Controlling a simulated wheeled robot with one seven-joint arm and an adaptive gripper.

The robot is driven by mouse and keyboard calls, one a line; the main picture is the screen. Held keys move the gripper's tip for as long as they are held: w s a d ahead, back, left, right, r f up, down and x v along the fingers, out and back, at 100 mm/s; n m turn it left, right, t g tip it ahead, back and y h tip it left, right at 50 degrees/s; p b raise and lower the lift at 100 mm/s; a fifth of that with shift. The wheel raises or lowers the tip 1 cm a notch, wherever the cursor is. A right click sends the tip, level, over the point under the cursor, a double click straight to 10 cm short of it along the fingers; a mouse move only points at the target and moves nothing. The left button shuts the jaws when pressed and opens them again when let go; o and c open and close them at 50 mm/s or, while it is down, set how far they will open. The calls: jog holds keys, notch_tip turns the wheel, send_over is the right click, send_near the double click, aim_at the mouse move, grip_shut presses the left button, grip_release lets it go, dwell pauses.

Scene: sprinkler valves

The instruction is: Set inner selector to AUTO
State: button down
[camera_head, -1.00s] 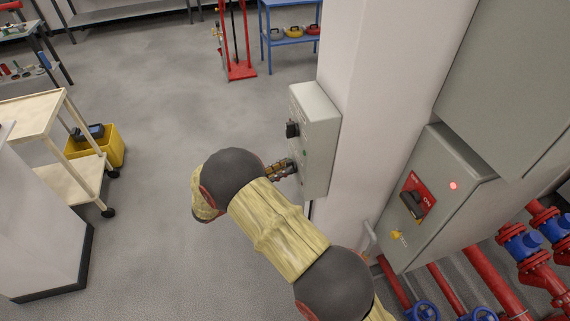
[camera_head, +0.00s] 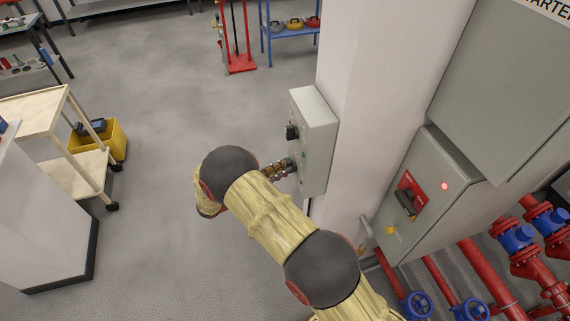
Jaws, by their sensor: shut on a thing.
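A small grey control box (camera_head: 316,125) is mounted on the white pillar, seen at an angle. A black knob (camera_head: 292,131) sticks out from the upper part of its face. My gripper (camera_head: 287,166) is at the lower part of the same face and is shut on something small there. The gripped part is mostly hidden by the fingers, so I cannot tell its shape or its setting. The markings on the box are too small to read.
A larger grey cabinet (camera_head: 425,200) with a red and black switch (camera_head: 408,197) and a lit red lamp stands at the right. Red pipes (camera_head: 470,262) with blue valves run below it. A cream cart (camera_head: 75,150) and yellow bin (camera_head: 112,138) are left. Open floor lies between.

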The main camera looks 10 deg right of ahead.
jog(key=shift+w+a+r+m+g+p, duration=0.1)
jog(key=shift+m+g+p, duration=0.5)
jog(key=shift+p, duration=2.7)
jog(key=shift+r+m+g+p, duration=0.15)
jog(key=shift+m+p, duration=0.85)
jog(key=shift+p, duration=2.25)
jog(key=shift+f, duration=0.15)
jog(key=c, duration=1.7)
grip_release()
jog(key=shift+f, duration=0.1)
jog(key=shift+c, duration=0.2)
